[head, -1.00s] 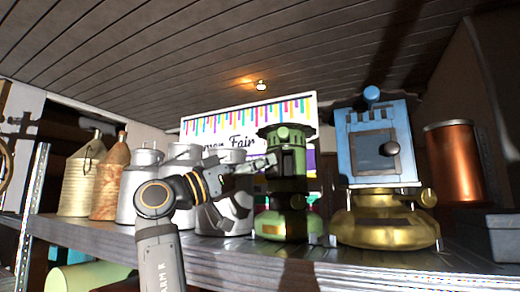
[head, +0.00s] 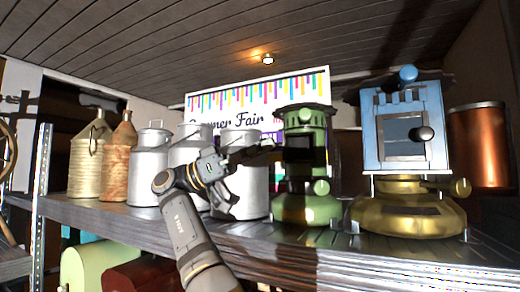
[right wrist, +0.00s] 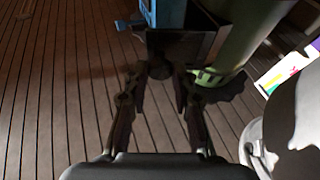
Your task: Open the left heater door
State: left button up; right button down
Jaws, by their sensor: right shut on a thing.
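The left heater is the green one (head: 307,205), upright on the shelf, with a dark square opening (head: 306,150) in its upper front. It also shows in the right wrist view (right wrist: 250,35). My right gripper (head: 268,147) is at the left side of this opening. In the right wrist view my gripper (right wrist: 160,80) is shut on the dark round door knob (right wrist: 160,69). The dark door (right wrist: 205,45) stands out at an angle from the green body. In the head view the door is mostly hidden behind the gripper. My left gripper is not in view.
A blue heater (head: 409,110) on a brass base (head: 408,218) stands to the right on the same shelf (head: 330,250). Several metal milk cans (head: 150,165) stand close behind my right arm. A copper cylinder (head: 482,145) is at far right.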

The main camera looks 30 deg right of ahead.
jog(key=shift+f, duration=0.1)
dwell(0.4)
jog(key=c, duration=1.1)
grip_release()
jog(key=shift+c, duration=0.2)
jog(key=shift+o, duration=0.2)
jog(key=shift+s, duration=0.1)
jog(key=shift+t, duration=0.3)
